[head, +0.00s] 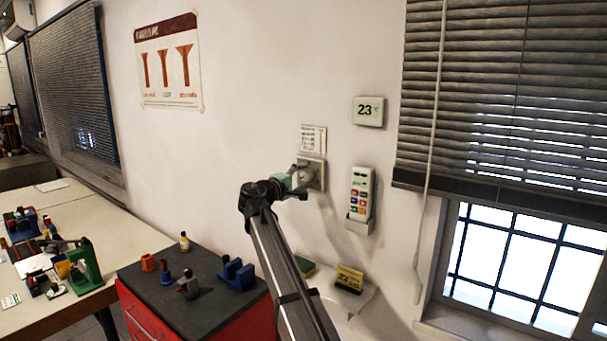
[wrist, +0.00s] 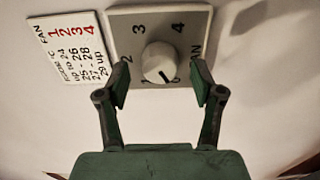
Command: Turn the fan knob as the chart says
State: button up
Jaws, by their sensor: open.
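The fan knob (wrist: 159,62) is a round white dial on a grey wall plate (wrist: 190,18) marked with numbers and FAN. A dark line on the knob points toward the lower right in the wrist view; the marking there is partly hidden. The fan chart (wrist: 72,45) beside the plate lists speeds 1 to 4 against room temperatures, starting with up to 24. The wall display (head: 369,111) reads 23. My gripper (wrist: 162,76) is open, with one finger on each side of the knob; I cannot tell whether they touch it. In the head view my gripper (head: 301,181) is at the plate.
A remote (head: 360,190) in a wall holder is right of the plate. Window blinds (head: 500,100) hang at the right.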

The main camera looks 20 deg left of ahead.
jog(key=shift+x, duration=0.8)
jog(key=c, duration=1.2)
jog(key=shift+o, duration=0.2)
